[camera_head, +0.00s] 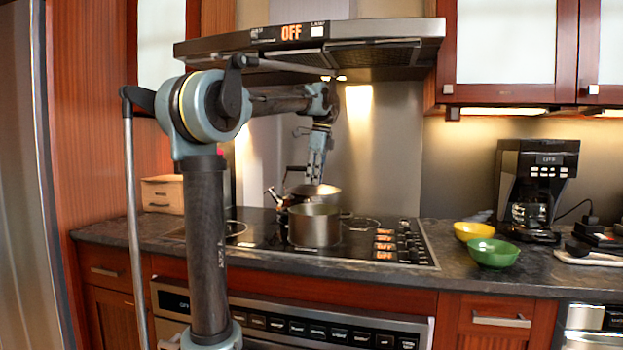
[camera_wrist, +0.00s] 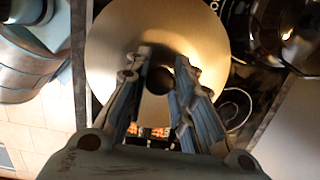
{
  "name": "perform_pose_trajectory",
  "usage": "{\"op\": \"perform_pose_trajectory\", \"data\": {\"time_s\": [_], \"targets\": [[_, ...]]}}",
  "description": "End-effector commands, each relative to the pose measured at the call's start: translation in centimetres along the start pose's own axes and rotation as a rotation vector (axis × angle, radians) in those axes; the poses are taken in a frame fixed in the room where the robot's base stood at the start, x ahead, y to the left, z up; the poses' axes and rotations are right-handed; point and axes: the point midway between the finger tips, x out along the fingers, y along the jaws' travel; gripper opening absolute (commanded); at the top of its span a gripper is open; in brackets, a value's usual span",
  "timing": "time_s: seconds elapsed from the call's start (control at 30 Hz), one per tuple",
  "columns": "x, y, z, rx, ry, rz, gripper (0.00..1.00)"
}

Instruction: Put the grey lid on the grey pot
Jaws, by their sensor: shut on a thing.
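The grey lid (camera_head: 316,190) is a round metal disc, held above and slightly behind the grey pot in the head view. The grey pot (camera_head: 314,230) stands upright and uncovered on the cooktop. My gripper (camera_head: 317,176) points down and is shut on the lid's knob. In the wrist view, the lid (camera_wrist: 110,50) fills the upper middle, with the fingers of my gripper (camera_wrist: 160,68) on both sides of its dark knob. The pot cannot be made out in the wrist view, where the lid covers much of the cooktop.
A dark kettle (camera_head: 281,201) stands just behind and left of the pot. The black cooktop (camera_head: 375,247) has free room right of the pot. Yellow (camera_head: 473,230) and green (camera_head: 494,254) bowls and a coffee maker (camera_head: 533,190) stand right. The range hood (camera_head: 385,45) hangs above.

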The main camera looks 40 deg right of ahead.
Motion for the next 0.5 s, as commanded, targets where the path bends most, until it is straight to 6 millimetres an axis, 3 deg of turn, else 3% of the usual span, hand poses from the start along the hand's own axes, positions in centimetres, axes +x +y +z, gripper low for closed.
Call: {"op": "perform_pose_trajectory", "data": {"time_s": [0.5], "targets": [[3.9,0.0,-0.6,0.0,0.0,0.0,0.0]]}}
